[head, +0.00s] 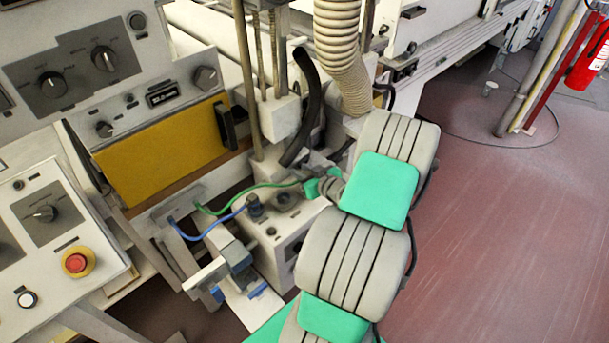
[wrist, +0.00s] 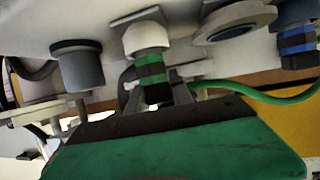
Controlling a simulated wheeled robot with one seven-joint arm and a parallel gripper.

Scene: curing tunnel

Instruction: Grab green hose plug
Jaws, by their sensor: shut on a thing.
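The green hose plug (wrist: 153,72) shows in the wrist view as a dark body with green bands. One end of it meets a pale round collar (wrist: 147,35) on the pale machine face. My gripper (wrist: 160,97) is shut on the plug's other end; its fingers are partly hidden behind my green wrist housing. The green hose (wrist: 275,97) runs off to the right there. In the head view the green hose (head: 240,199) runs from the panel to my gripper (head: 308,184), where my arm hides the plug itself.
A blue-banded plug (wrist: 297,42) and a grey cylinder (wrist: 78,65) flank the green plug. In the head view, a blue hose (head: 200,236) runs close by, and a black tube (head: 303,110) and ribbed duct (head: 343,55) stand behind. Red floor lies open at right.

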